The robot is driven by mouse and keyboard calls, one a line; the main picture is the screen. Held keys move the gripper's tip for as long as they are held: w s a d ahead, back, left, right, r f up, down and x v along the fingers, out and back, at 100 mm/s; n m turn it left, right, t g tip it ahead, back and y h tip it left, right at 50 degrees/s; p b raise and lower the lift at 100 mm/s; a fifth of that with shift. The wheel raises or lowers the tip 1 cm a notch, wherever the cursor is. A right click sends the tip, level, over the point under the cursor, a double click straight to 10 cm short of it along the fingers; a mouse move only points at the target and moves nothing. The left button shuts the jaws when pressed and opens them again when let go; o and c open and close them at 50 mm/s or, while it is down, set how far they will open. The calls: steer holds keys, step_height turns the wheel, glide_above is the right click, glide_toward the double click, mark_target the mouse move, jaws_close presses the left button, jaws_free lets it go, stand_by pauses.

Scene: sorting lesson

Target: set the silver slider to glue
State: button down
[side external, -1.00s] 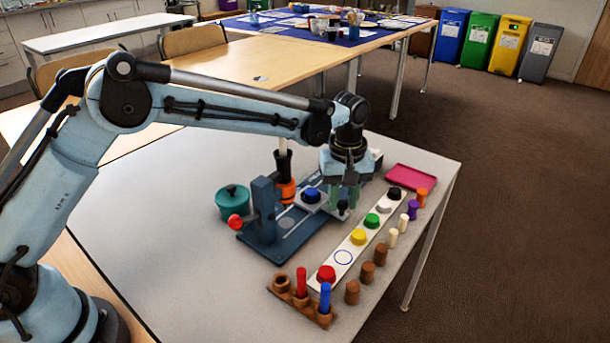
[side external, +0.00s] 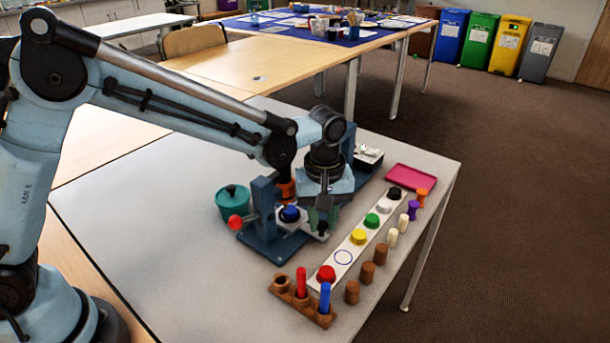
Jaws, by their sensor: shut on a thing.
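The blue slide device (side external: 262,195) stands on the grey table with two upright posts, one with a red knob. A carriage with a round blue cap (side external: 290,213) sits on its base, between the posts. My gripper (side external: 321,226) points down at the right side of this carriage, low over the base. It is shut on what appears to be the silver slider's handle, which my fingers mostly hide. A bit of the silver slider (side external: 322,237) seems to show beside the fingertips. No label reading glue can be made out.
A white strip with coloured caps (side external: 343,257) and a row of pegs (side external: 367,272) lie to the right. A wooden peg holder (side external: 302,302) stands in front, a teal pot (side external: 233,202) at left and a pink tray (side external: 411,178) behind. The table's left front is clear.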

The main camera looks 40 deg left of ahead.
steer(key=shift+s, duration=0.85)
steer(key=c, duration=0.9)
jaws_free()
step_height(320, 180, up, 12)
steer(key=shift+r, duration=0.1)
